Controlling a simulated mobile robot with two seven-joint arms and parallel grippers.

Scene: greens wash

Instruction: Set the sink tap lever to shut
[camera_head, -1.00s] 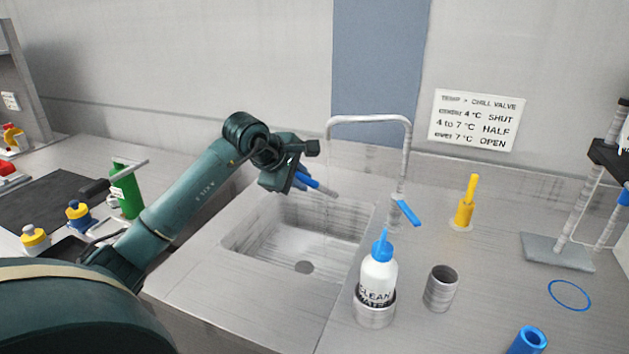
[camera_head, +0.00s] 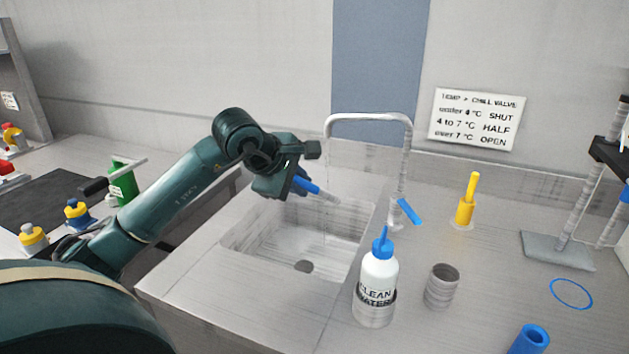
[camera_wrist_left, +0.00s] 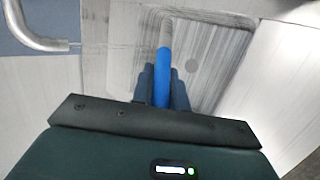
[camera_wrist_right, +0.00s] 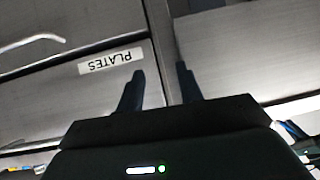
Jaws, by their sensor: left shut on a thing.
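The sink tap's blue lever (camera_head: 409,212) sticks out at the base of the grey gooseneck tap (camera_head: 405,160), slanting down to the right. A faint thin stream seems to fall from the spout into the sink (camera_head: 255,232). My left gripper (camera_head: 299,184) is over the sink's far left part, left of the spout and well apart from the lever. It is shut on a blue-handled tool (camera_head: 309,187) with a grey end, also in the left wrist view (camera_wrist_left: 163,62). My right gripper (camera_wrist_right: 163,76) is open and empty in the right wrist view, before a drawer front labelled PLATES (camera_wrist_right: 112,62).
A clean water bottle (camera_head: 379,275) in a holder and a grey cup (camera_head: 441,286) stand right of the sink. A yellow-handled tool (camera_head: 466,202) stands upright behind them. A wall sign (camera_head: 478,120) lists SHUT, HALF and OPEN by temperature. A stand (camera_head: 557,251) is at right.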

